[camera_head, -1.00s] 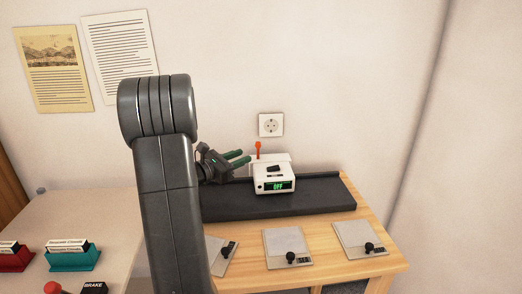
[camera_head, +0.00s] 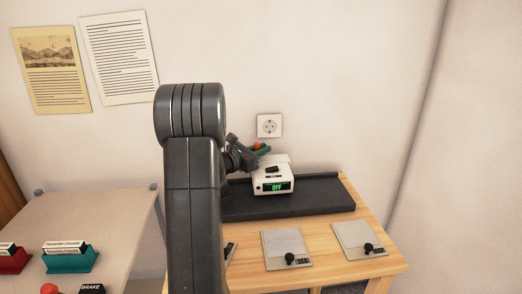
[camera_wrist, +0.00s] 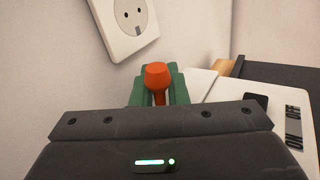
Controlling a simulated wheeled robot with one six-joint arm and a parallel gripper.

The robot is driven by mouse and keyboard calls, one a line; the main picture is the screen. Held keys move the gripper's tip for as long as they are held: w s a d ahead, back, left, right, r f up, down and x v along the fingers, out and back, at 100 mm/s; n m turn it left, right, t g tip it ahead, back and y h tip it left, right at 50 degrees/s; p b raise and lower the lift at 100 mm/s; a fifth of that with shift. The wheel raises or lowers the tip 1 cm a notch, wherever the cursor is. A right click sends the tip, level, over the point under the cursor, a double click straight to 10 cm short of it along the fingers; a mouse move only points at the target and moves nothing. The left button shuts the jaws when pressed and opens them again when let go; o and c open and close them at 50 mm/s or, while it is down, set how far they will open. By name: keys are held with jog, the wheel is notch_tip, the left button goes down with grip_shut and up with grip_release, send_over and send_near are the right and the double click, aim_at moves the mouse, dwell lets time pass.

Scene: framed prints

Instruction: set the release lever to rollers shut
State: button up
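The release lever (camera_wrist: 158,76) has an orange-red knob and stem. It stands at the back left of a white laminator-like device (camera_head: 272,177), whose green display reads OFF. In the head view only a bit of the knob (camera_head: 257,146) shows among my gripper's fingers. My gripper (camera_head: 263,150) reaches in from the left above the device. In the wrist view its green fingers (camera_wrist: 159,88) stand on both sides of the lever and look apart. Whether they touch the stem is hard to see. The lever's base is hidden behind my gripper body.
A wall socket (camera_head: 269,126) is close behind the lever. The device sits on a dark bench strip (camera_head: 325,194). Flat plates with black knobs (camera_head: 287,247) lie on the wooden table in front. A side table at left holds a teal card holder (camera_head: 70,259).

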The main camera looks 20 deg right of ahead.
grip_shut()
jog(key=shift+r+p, duration=0.15)
jog(key=shift+p, duration=0.35)
jog(key=shift+w+n+y+p, duration=0.2)
jog(key=shift+n+y+p, duration=0.2)
jog(key=shift+n+p, duration=0.25)
jog(key=shift+f, duration=0.2)
jog(key=shift+o, duration=2.4)
grip_release()
